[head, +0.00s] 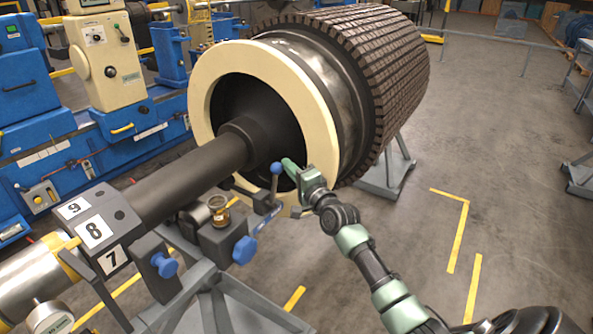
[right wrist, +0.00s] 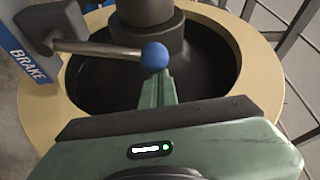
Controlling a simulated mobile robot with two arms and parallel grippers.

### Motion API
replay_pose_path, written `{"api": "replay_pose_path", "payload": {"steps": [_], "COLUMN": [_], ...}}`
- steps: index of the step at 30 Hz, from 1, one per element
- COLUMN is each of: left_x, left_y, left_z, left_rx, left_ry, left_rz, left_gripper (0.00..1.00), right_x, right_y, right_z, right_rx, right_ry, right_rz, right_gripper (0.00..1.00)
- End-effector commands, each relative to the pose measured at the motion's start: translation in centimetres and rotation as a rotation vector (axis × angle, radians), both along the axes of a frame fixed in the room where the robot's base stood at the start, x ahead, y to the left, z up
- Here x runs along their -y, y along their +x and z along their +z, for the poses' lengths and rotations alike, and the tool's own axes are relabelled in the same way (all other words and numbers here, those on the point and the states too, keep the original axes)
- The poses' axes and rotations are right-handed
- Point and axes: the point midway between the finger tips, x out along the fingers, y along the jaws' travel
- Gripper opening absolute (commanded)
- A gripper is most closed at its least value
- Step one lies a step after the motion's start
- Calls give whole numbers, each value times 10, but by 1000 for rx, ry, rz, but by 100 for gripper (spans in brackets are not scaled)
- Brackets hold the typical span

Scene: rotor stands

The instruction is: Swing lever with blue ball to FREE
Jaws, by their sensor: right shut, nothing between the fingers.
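The lever's blue ball (head: 277,167) stands at the top of a short metal rod in front of the rotor's cream ring. In the right wrist view the blue ball (right wrist: 155,56) is at the right end of the lever rod (right wrist: 100,49), which runs left to a grey pivot beside a blue plate marked BRAKE (right wrist: 25,55). The plate also shows in the head view (head: 268,219); I cannot read a FREE mark. My right gripper (head: 289,164) is shut and empty, its green fingertips (right wrist: 163,76) right by the ball. I cannot tell if they touch. My left gripper is out of view.
The big rotor with its cream ring (head: 205,85) fills the middle behind the lever. Its dark shaft (head: 190,178) runs to a numbered block (head: 95,225). A blue knob (head: 244,250) sits below the lever. Open floor (head: 490,150) lies to the right.

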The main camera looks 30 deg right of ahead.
Motion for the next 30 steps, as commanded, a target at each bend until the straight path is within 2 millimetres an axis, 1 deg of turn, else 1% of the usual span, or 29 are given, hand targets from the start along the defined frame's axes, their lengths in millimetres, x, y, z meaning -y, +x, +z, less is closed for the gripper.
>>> {"api": "replay_pose_path", "payload": {"steps": [1,12,18,24,30], "left_x": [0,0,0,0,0], "left_y": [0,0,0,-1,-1], "left_z": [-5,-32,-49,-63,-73], "left_rx": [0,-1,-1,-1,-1], "left_ry": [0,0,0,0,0], "left_rz": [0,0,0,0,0], "left_gripper": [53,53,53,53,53], "right_x": [-7,-46,-67,-83,-94], "right_y": [-3,-19,-28,-34,-39], "right_z": [-2,5,3,0,-3], "right_rx": [16,153,221,279,320], "right_ry": [-42,-370,-538,-677,-776], "right_rz": [3,3,2,1,1], "right_gripper": [0,0,0,0,0]}}
